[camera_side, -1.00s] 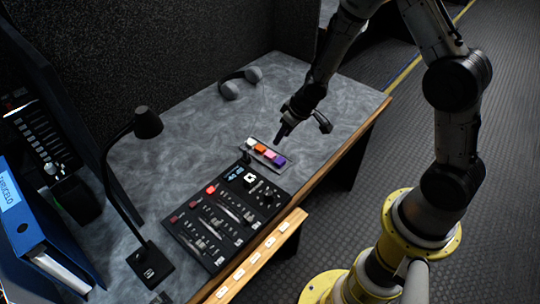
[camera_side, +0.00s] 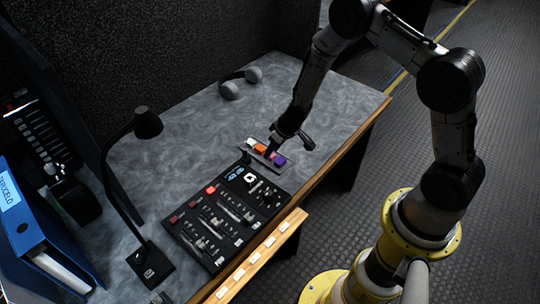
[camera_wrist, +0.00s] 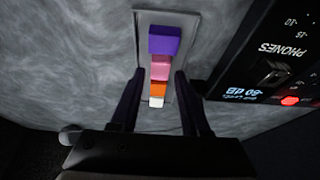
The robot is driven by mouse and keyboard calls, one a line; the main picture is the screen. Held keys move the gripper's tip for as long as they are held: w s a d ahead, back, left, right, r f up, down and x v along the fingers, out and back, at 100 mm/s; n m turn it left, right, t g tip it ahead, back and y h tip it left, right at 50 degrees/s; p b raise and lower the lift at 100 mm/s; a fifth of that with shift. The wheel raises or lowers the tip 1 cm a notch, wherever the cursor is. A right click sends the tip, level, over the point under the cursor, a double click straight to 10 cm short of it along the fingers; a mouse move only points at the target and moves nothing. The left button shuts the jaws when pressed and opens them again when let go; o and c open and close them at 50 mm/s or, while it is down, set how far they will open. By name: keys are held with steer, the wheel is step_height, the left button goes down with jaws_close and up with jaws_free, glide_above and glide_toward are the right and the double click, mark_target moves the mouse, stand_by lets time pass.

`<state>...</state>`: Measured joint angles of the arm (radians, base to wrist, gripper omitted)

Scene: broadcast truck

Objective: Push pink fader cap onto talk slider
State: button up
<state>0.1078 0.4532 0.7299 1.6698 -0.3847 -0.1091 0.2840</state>
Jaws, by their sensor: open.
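The pink fader cap (camera_wrist: 159,70) sits in a row on a small grey tray (camera_wrist: 170,20), between a purple cap (camera_wrist: 164,40) and an orange cap (camera_wrist: 157,90), with a white cap (camera_wrist: 156,101) at the end. My gripper (camera_wrist: 157,76) is open, its two dark fingers on either side of the tray. In the side view my gripper (camera_side: 272,150) is low over the row and hides most of the pink cap. The black mixer panel (camera_side: 225,215) lies beside the tray. Which of its sliders is the talk slider cannot be read.
A desk lamp (camera_side: 147,124) stands left of the panel, and headphones (camera_side: 240,83) lie at the back. A wooden strip with labels (camera_side: 262,256) runs along the panel's front. The grey desk (camera_side: 190,122) is clear behind the panel.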

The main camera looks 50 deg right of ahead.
steer(key=shift+x, duration=0.95)
jaws_close()
steer(key=shift+r, duration=0.25)
